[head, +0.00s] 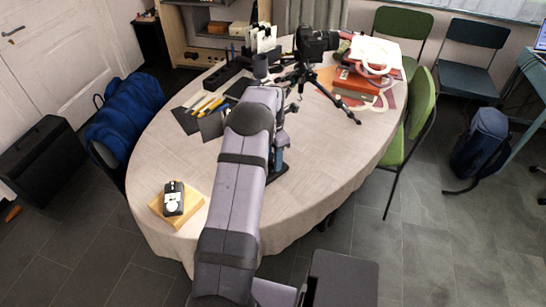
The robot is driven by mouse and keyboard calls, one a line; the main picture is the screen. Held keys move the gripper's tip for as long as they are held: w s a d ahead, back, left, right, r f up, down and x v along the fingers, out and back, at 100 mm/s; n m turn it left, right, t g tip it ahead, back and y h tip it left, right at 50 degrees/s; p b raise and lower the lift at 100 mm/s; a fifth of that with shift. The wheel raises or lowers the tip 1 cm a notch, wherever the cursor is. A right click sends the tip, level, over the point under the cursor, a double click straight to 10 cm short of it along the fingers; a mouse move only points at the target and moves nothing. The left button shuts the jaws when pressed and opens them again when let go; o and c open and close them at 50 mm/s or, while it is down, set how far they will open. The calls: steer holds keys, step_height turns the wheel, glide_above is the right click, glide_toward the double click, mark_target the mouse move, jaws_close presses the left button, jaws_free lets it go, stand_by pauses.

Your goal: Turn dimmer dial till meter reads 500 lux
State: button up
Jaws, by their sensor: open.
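A small black-and-white device (173,198) lies on a light wooden block (192,207) at the table's near left edge. It has pale round or rounded patches on its face. It is too small to tell whether this is the dimmer or the meter, and I can make out no dial mark or reading. My arm reaches from the bottom of the picture up over the middle of the table, to the right of the device and well apart from it. My gripper cannot be made out; the arm covers the area behind it.
The oval table (330,165) holds a camera on a small tripod (316,42), red books (357,80) with a white bag (375,52), and dark folders with yellow items (206,105). Its front left and right front are mostly clear. A green chair (421,105) stands close at right.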

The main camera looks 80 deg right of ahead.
jaws_close()
steer(key=shift+m, duration=1.6)
jaws_free()
steer(key=shift+r, duration=0.1)
